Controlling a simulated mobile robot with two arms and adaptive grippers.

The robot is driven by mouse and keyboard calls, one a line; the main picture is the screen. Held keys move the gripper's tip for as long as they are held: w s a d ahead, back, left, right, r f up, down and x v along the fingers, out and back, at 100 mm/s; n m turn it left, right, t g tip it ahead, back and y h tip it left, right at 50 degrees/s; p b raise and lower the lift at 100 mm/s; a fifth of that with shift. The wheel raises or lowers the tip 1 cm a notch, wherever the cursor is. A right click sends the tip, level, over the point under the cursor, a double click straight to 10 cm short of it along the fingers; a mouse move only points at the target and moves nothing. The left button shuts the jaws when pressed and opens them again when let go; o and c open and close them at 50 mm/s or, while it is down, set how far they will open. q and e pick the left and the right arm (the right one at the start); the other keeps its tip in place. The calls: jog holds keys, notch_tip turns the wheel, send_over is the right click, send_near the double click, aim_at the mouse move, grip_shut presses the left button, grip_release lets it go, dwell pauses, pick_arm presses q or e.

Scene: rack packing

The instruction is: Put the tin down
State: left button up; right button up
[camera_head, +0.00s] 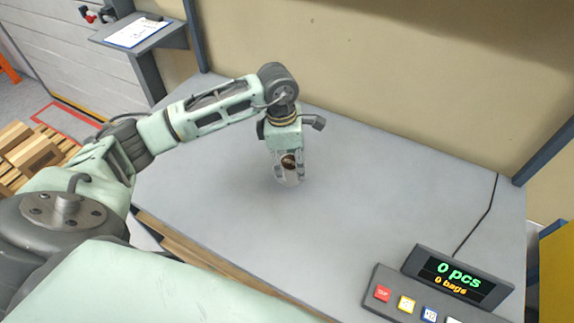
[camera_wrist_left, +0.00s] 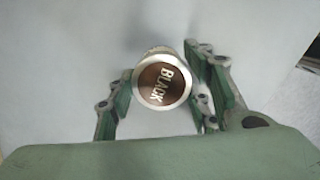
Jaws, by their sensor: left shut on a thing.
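The tin (camera_wrist_left: 162,84) is small and round, with a silver rim and a dark brown lid that reads "BLACK" in the left wrist view. In the head view the tin (camera_head: 289,161) shows partly between the fingers. My left gripper (camera_head: 289,176) is shut on it, with a finger on each side. The gripper points down over the grey table (camera_head: 220,215). I cannot tell whether the tin's base touches the table. In the left wrist view the left gripper's fingers (camera_wrist_left: 165,98) flank the tin. My right gripper is not in view.
A control box with a display (camera_head: 457,277) reading "0 pcs, 0 bags" and coloured buttons stands at the front right. A cable (camera_head: 481,222) runs behind it. A small side shelf (camera_head: 140,32) holds a clipboard. The table around the gripper is clear.

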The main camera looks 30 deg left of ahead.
pick_arm(q)
jog(key=shift+w+a+f, duration=0.25)
jog(key=shift+a+f, duration=0.05)
jog(key=shift+a, duration=0.15)
jog(key=shift+w+a+f, duration=0.2)
jog(key=shift+a+f, duration=0.05)
jog(key=shift+a, duration=0.15)
notch_tip(320, 180, down, 4)
jog(key=shift+r+p, duration=0.1)
jog(key=shift+p, duration=0.85)
jog(key=shift+f, duration=0.2)
jog(key=shift+f, duration=0.1)
jog(key=shift+f+b, duration=0.15)
jog(key=shift+b, duration=0.15)
jog(key=o, duration=1.2)
